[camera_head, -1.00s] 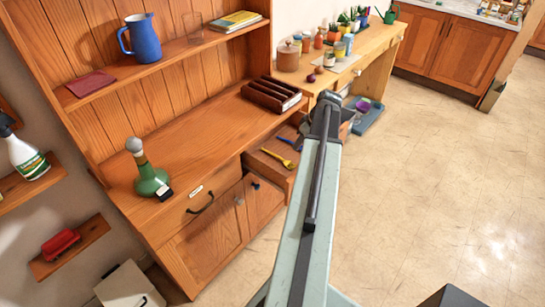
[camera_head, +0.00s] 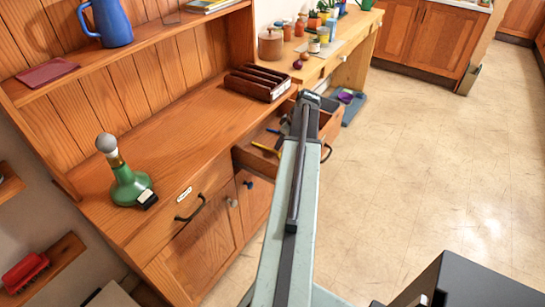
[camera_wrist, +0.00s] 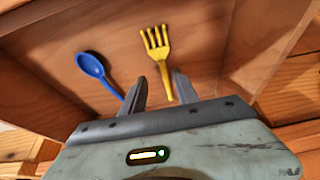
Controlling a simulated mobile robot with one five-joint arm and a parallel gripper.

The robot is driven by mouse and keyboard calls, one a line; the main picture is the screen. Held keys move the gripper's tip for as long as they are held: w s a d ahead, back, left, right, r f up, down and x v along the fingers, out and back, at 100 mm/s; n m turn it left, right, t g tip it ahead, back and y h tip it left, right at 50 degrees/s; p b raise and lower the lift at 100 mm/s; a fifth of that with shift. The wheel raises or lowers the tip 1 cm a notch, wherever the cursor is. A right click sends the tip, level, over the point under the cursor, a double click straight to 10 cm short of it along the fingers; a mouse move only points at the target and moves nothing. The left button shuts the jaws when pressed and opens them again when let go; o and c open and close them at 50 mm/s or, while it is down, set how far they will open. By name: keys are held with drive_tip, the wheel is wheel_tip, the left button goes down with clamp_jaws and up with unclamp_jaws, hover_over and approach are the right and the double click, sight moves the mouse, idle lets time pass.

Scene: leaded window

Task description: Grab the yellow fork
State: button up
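The yellow fork (camera_head: 265,149) lies in an open wooden drawer (camera_head: 328,122) below the hutch's countertop. In the wrist view the fork (camera_wrist: 156,48) points its tines away from me, and its handle runs down between my fingers. My gripper (camera_wrist: 160,76) is open, with one dark finger on each side of the handle. I cannot tell whether either finger touches it or how high they are above the drawer floor. A blue spoon (camera_wrist: 92,68) lies left of the fork, its handle reaching toward the left finger. In the head view my arm hides part of the drawer.
A brown divided tray (camera_head: 258,84) and a green bottle (camera_head: 130,188) stand on the hutch's countertop (camera_head: 180,125). A side table with jars and plants (camera_head: 315,18) stands behind the drawer. The floor (camera_head: 430,150) to the right is clear.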

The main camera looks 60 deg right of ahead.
sight(270, 150)
drive_tip(key=shift+f, duration=0.25)
drive_tip(key=b+x, duration=0.4)
drive_tip(key=x, duration=0.1)
drive_tip(key=shift+w+a+f+b, duration=0.1)
drive_tip(key=shift+w+a+b, duration=0.1)
drive_tip(key=shift+w+b, duration=0.1)
drive_tip(key=shift+r, duration=0.2)
clamp_jaws()
